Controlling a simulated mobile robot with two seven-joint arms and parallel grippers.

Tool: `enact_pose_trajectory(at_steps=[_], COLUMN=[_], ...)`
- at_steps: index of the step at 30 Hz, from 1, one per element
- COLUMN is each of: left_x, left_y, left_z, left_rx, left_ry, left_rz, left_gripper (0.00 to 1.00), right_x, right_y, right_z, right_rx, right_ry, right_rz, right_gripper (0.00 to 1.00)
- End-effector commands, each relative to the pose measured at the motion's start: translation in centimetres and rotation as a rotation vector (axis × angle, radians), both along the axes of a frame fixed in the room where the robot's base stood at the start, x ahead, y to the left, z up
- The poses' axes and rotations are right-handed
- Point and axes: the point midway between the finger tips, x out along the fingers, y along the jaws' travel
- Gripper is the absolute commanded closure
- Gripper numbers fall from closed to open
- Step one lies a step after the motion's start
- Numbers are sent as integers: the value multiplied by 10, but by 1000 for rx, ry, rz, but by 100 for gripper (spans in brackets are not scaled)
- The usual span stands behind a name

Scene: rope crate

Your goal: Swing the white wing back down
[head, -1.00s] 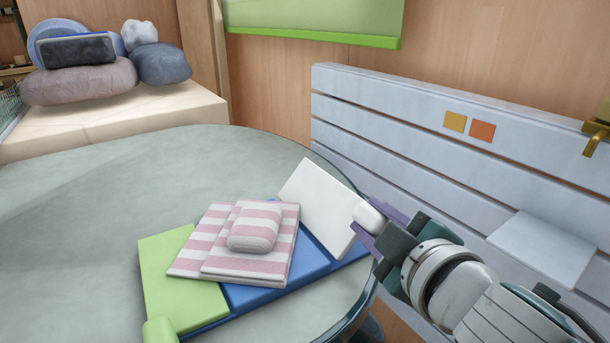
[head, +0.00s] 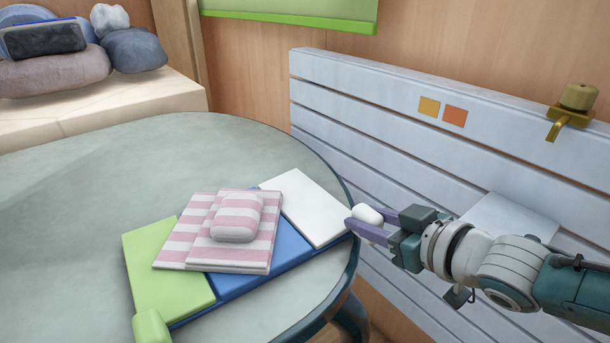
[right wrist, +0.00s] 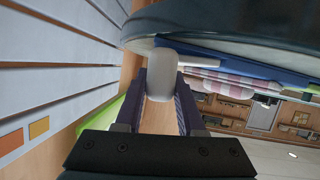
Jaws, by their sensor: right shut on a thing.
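The white wing (head: 303,207) is a flat square panel at the right end of the blue board (head: 262,262), at the table's right edge. It looks level or nearly so; whether it touches the blue beneath is hard to tell. A rounded white tab (head: 367,214) sticks out from its outer edge. My right gripper (head: 366,223) is shut on this tab, its purple fingers on either side. The right wrist view shows the tab (right wrist: 162,78) between the fingers. A green wing (head: 167,275) with a green tab (head: 151,327) lies flat on the left. My left gripper is not in view.
Folded pink-striped cloth (head: 225,232) with a small striped bundle lies on the middle of the board. The round grey-green table (head: 90,200) is clear to the left. A pale slatted panel (head: 380,140) stands close behind my right arm.

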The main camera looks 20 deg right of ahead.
Motion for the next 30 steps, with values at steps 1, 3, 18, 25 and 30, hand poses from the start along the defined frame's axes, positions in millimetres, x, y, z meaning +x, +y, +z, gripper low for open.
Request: enact_pose_trajectory(at_steps=[1, 3, 18, 25, 30], left_x=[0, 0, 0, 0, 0], left_y=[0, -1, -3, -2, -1], left_z=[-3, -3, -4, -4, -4], left_rx=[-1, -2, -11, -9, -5], left_ry=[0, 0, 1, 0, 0], left_rz=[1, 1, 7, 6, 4], left_gripper=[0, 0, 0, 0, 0], right_x=[-1, -1, -3, -3, -2], right_y=[-4, -4, -6, -5, -4], right_z=[-7, -8, -13, -12, -10], right_rx=[-14, -16, -24, -20, -16], right_ry=[11, 12, 19, 17, 13], right_rz=[-4, -5, -5, -5, -4], right_gripper=[100, 100, 100, 41, 32])
